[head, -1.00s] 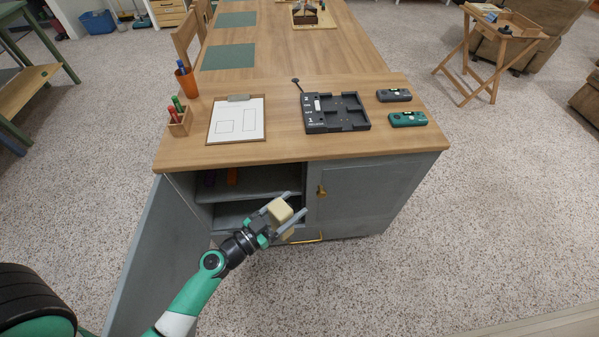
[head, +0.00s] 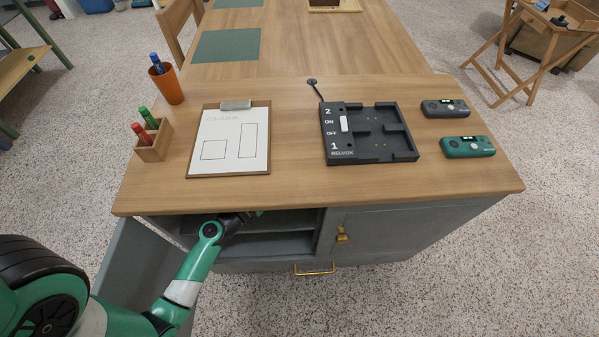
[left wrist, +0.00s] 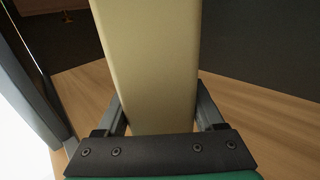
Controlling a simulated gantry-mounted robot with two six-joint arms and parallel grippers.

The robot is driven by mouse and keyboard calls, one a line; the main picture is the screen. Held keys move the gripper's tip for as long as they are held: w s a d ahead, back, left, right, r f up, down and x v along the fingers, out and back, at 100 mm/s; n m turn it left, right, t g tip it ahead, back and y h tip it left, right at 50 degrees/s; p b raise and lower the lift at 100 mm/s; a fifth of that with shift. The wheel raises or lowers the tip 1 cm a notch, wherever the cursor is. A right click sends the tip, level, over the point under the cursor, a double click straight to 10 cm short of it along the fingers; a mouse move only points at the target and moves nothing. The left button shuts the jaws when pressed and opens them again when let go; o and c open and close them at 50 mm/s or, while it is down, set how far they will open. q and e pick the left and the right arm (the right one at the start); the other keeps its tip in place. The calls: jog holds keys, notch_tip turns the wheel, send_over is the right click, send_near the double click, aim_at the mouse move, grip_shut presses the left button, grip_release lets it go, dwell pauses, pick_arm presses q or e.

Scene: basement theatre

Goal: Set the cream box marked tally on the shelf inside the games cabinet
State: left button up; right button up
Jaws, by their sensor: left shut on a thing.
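The cream box (left wrist: 150,60) fills the middle of the left wrist view, with no marking visible on the face I see. My left gripper (left wrist: 160,112) is shut on it, one finger on each side. In the head view my left arm reaches into the open left bay of the grey games cabinet (head: 400,235). The tabletop hides the fingers and the box there. Part of the cabinet shelf (head: 272,245) shows right of my wrist. Whether the box touches the shelf cannot be told. My right gripper is not in view.
The left cabinet door (head: 125,265) stands open beside my arm; the right door is shut with a brass latch (head: 342,234). The wooden tabletop (head: 300,190) overhangs the bay. On it are a clipboard (head: 232,150), pen holders, a dark charger tray (head: 375,150) and two handheld devices.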

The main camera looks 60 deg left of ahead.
pick_arm(q)
notch_tip(320, 180, down, 4)
jog(key=shift+a+r+b, duration=0.1)
jog(key=shift+r+b, duration=0.15)
jog(key=shift+b, duration=0.5)
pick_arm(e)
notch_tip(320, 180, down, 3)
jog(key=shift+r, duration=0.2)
pick_arm(q)
jog(key=shift+f+b, duration=0.25)
jog(key=shift+b, duration=0.05)
jog(key=o, duration=1.5)
jog(key=shift+r, duration=0.1)
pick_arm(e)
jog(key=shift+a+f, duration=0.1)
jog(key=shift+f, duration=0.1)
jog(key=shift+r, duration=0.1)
